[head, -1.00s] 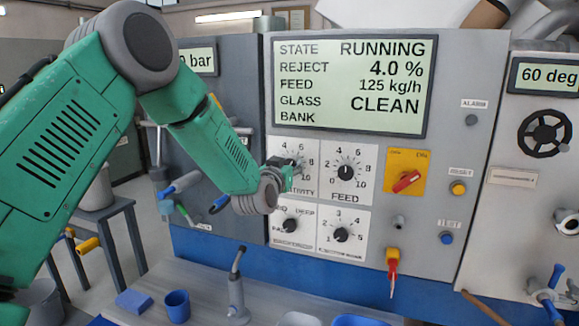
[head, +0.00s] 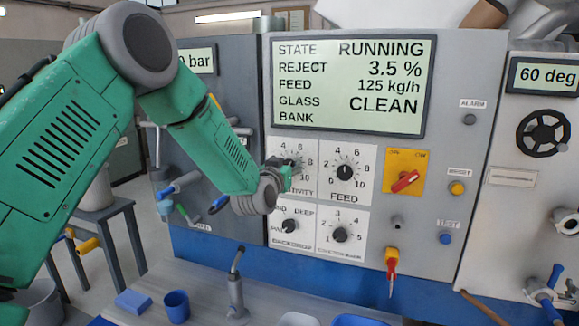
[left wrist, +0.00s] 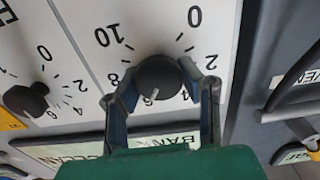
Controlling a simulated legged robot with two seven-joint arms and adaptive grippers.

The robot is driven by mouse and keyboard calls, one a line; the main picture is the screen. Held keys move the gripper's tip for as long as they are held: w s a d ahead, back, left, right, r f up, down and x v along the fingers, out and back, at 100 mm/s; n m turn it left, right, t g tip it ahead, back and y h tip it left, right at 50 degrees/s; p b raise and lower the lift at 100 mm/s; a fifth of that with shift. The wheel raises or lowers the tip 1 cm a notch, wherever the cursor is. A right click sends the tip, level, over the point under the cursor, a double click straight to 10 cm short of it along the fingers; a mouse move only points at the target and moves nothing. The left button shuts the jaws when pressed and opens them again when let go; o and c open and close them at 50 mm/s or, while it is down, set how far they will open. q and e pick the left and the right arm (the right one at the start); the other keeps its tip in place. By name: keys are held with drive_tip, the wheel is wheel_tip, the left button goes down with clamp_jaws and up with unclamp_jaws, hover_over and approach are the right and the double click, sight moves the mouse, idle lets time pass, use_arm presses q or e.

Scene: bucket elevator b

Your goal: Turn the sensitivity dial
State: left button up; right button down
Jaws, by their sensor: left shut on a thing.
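The sensitivity dial (left wrist: 157,80) is a round black knob on a white scale plate. In the left wrist view it appears upside down, with its white pointer mark towards the gripper and slightly left. My left gripper (left wrist: 156,72) is shut on the knob, with one finger on each side. In the head view the left gripper (head: 279,176) hides most of the dial and part of its label. The display (head: 349,86) above reads RUNNING, REJECT 3.5 %, FEED 125 kg/h, GLASS CLEAN. My right gripper is not in view.
The feed dial (head: 344,172) sits right beside the sensitivity dial. Two more dials (head: 290,226) (head: 340,235) lie below. A red switch on a yellow plate (head: 405,181) is farther right. A blue cup (head: 177,306) and a blue block (head: 133,302) stand on the bench below.

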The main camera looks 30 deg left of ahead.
use_arm(q)
drive_tip(key=shift+s+f, duration=0.1)
drive_tip(key=shift+f, duration=0.25)
drive_tip(key=o, duration=1.2)
drive_tip(key=shift+r, duration=0.1)
drive_tip(key=v, duration=1.1)
drive_tip(key=shift+s, duration=0.35)
